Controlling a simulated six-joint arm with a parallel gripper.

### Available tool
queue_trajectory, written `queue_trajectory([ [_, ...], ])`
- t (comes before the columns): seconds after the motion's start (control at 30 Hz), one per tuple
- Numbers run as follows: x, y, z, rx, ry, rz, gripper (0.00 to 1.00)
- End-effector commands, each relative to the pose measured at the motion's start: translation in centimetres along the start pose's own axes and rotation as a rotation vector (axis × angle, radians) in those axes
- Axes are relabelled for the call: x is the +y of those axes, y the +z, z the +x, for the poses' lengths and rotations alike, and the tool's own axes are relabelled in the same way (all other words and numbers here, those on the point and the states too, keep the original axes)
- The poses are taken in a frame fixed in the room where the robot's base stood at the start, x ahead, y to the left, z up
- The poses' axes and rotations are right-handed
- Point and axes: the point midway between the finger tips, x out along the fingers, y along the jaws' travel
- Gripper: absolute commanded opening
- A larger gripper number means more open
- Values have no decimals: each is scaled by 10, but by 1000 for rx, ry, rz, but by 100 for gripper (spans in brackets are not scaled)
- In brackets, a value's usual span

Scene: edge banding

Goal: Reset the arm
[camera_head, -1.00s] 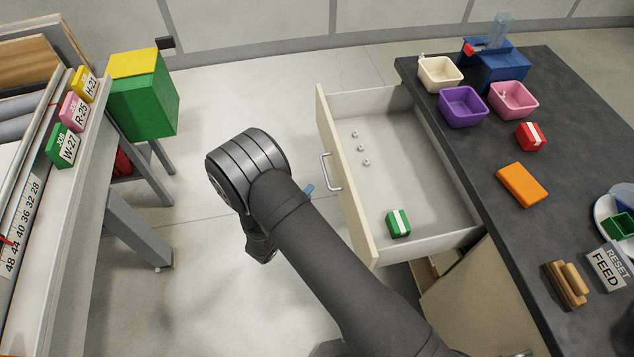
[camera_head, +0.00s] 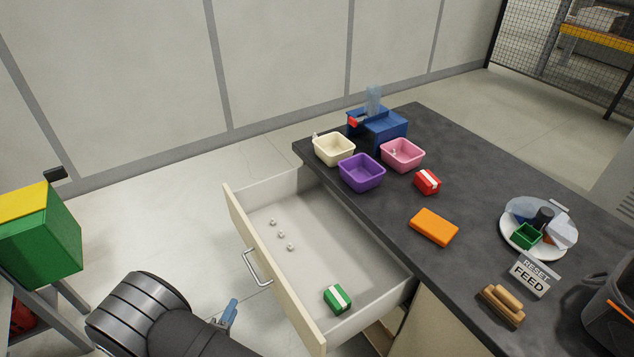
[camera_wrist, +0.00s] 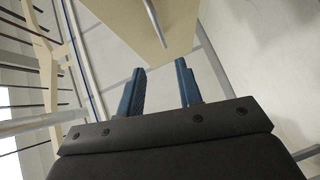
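My gripper (camera_wrist: 160,88) shows in the wrist view with its two blue fingers apart and nothing between them. In the head view my arm is at the bottom left, and a blue finger (camera_head: 229,312) shows beside it, left of the open drawer (camera_head: 290,292). The fingers are apart from the drawer front and its handle (camera_head: 257,268). In the wrist view the handle (camera_wrist: 155,22) and drawer front (camera_wrist: 125,20) lie beyond the fingertips.
The drawer holds a green block (camera_head: 337,298) and several small white pieces (camera_head: 281,235). The dark counter (camera_head: 470,190) carries cream (camera_head: 334,150), purple (camera_head: 361,173) and pink (camera_head: 402,155) bins, a red block (camera_head: 427,182), an orange block (camera_head: 434,227) and a plate (camera_head: 507,238). A green-yellow box (camera_head: 45,250) stands left.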

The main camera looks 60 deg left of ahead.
Motion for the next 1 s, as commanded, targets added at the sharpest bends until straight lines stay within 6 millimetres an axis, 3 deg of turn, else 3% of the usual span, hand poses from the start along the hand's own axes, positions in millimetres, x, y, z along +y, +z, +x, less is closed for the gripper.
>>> queue_trajectory([
  [0.6,0,1,120,-3,0,1,33],
  [0.8,0,1,148,-2,0,1,33],
  [1.0,0,1,159,-1,-1,0,33],
])
